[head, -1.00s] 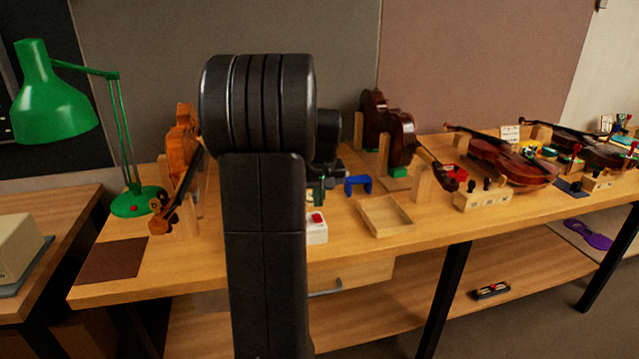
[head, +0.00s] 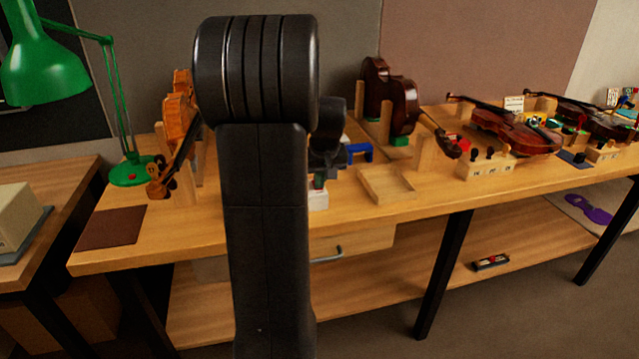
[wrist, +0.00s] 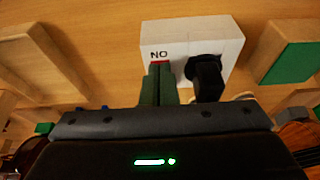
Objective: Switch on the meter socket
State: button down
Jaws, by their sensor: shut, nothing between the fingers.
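The meter socket is a white block (wrist: 215,38) on the bench in the wrist view. It bears upside-down lettering reading "ON", a thin strip of red switch (wrist: 160,62), and a black plug (wrist: 205,75) on the right. My gripper (wrist: 160,72) is shut and empty, its green fingers together. Their tips are right at the red switch and cover most of it; I cannot tell if they touch or which way the switch sits. In the head view only a small white part of the socket (head: 318,200) shows below my gripper (head: 319,184).
An empty wooden tray (head: 388,196) lies right of the socket, with a blue bracket (head: 358,152) behind it. A violin (head: 178,125) stands at the left near the green lamp (head: 45,60). A brown mat (head: 112,228) lies at the left front of the bench.

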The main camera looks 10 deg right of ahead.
jog(key=shift+s+f+b, duration=0.25)
jog(key=shift+f+b, duration=0.1)
jog(key=shift+f, duration=0.1)
jog(key=shift+s+f, duration=0.15)
jog(key=shift+w+r+p, duration=0.45)
jog(key=shift+w+p, duration=0.05)
jog(key=shift+p, duration=0.2)
jog(key=shift+w+a+r+p, duration=0.1)
jog(key=shift+w+r+p, duration=0.2)
jog(key=shift+r+p, duration=0.35)
jog(key=s+p+v, duration=0.2)
jog(key=v, duration=1.1)
jog(key=shift+f, duration=0.3)
